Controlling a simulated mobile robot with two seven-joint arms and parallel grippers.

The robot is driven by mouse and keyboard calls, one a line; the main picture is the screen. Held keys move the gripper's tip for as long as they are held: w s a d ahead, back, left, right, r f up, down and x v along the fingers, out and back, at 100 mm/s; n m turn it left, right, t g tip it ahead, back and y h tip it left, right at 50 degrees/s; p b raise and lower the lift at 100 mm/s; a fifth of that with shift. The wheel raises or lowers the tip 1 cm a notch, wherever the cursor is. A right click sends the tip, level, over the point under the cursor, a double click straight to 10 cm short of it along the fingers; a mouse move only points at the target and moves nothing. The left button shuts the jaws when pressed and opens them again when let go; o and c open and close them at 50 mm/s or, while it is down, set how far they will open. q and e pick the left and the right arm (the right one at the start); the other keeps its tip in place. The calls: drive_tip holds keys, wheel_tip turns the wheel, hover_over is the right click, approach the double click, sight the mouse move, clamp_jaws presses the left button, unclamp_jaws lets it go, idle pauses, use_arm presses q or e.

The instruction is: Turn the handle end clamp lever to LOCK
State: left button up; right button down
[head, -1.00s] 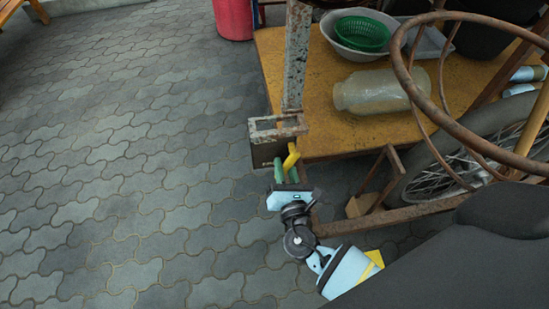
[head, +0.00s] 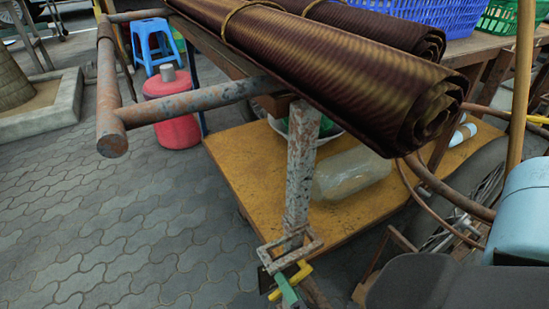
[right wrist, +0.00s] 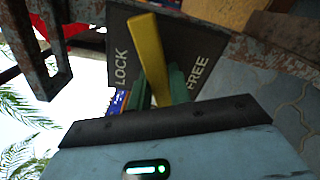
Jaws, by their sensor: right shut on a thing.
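The yellow clamp lever (head: 291,278) is low in the head view, beside a rusty bracket (head: 290,250) at the foot of a flaking post. In the right wrist view the lever (right wrist: 148,55) stands between the words LOCK, on the left, and FREE, on the right, on a dark plate (right wrist: 195,45). It leans slightly left at its top. My right gripper (head: 286,292) has green fingers and is shut on the lever; the fingers (right wrist: 165,88) also show in the wrist view. The lever's pivot is hidden. My left gripper is not in view.
A rusty pipe handle (head: 190,103) juts left from the cart above the bracket. Brown rolled sheets (head: 330,50) lie on top. A yellow-brown shelf (head: 245,175) holds a clear jar (head: 350,174). A red canister (head: 172,110) stands behind. Paving (head: 120,220) at left is clear.

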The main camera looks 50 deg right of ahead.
drive_tip(key=m, duration=0.1)
drive_tip(key=r+m, duration=0.1)
drive_tip(key=shift+w+a+r+m, duration=0.1)
drive_tip(key=shift+a+m, duration=0.1)
drive_tip(key=shift+m, duration=0.2)
drive_tip(key=shift+r+m, duration=0.6)
drive_tip(key=shift+m, duration=0.7)
drive_tip(key=shift+r+b, duration=0.1)
drive_tip(key=shift+b, duration=0.2)
drive_tip(key=c, duration=1.3)
unclamp_jaws()
